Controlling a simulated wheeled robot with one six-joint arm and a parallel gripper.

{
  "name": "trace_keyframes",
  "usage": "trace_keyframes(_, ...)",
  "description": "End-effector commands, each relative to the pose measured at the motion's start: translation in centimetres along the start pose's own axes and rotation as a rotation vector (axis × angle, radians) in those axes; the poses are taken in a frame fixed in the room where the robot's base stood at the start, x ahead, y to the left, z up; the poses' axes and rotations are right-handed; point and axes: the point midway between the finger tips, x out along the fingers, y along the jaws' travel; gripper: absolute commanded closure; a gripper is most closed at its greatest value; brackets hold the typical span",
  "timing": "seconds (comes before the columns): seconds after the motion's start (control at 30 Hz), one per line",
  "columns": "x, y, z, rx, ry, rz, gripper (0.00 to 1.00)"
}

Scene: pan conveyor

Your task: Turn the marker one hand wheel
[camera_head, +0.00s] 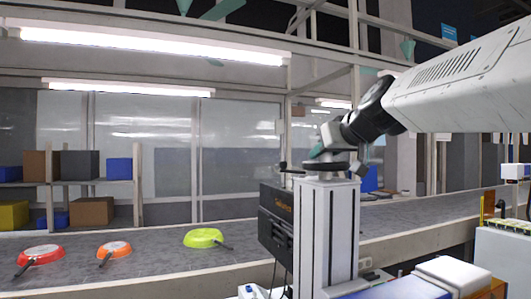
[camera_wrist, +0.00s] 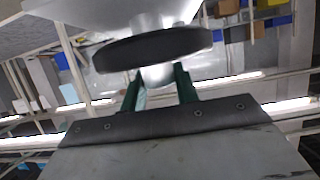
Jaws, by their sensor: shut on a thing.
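The hand wheel (camera_head: 338,178) is a dark disc on top of a pale upright post (camera_head: 328,240) in the head view. In the wrist view the dark wheel rim (camera_wrist: 150,47) runs across the upper middle, with a pale rounded part below it. My gripper (camera_head: 325,152) is at the top of the post, at the wheel. Its green fingers (camera_wrist: 161,80) reach to the wheel from below in the wrist view, closed on it. The exact contact is partly hidden. No marker number is readable.
A grey conveyor (camera_head: 150,262) runs behind the post. A red pan (camera_head: 42,252), an orange pan (camera_head: 114,248) and a yellow-green pan (camera_head: 203,237) lie on it. A dark box (camera_head: 275,215) is beside the post. Shelves with several boxes stand at the left.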

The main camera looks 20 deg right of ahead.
Motion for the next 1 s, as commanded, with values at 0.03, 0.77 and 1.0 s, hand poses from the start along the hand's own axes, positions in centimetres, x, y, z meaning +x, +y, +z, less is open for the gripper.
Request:
trace_keyframes(0.03,0.1,0.1,0.1,-0.001,-0.003,-0.001,0.93)
trace_keyframes(0.77,0.0,0.0,0.1,-0.002,-0.003,-0.005,0.48)
trace_keyframes(1.0,-2.4,0.1,0.0,-0.003,0.001,-0.002,0.48)
